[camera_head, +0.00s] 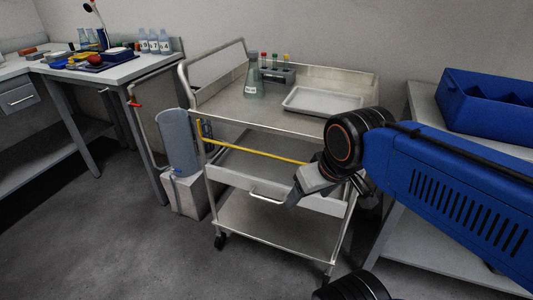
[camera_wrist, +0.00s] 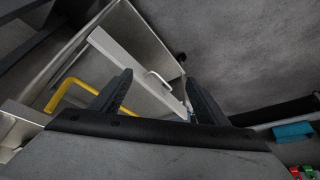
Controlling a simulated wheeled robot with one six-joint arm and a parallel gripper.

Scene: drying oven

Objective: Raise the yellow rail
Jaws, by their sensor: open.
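The yellow rail (camera_head: 255,151) runs across the front of a metal cart, below its top shelf and above the drawer. Its right end is hidden behind my gripper (camera_head: 305,184) in the head view. In the wrist view the yellow rail (camera_wrist: 74,82) shows as a bent bar at the left and passes behind the left finger. My gripper (camera_wrist: 159,80) is open, with two dark fingers apart and nothing seen between them but the cart and floor beyond. It is at the cart's front right. I cannot tell whether a finger touches the rail.
The cart's top shelf (camera_head: 235,108) bears a flask (camera_head: 254,82), a tube rack (camera_head: 277,74) and a white tray (camera_head: 321,101). The drawer handle (camera_head: 267,195) juts out below the rail. Floor in front is clear.

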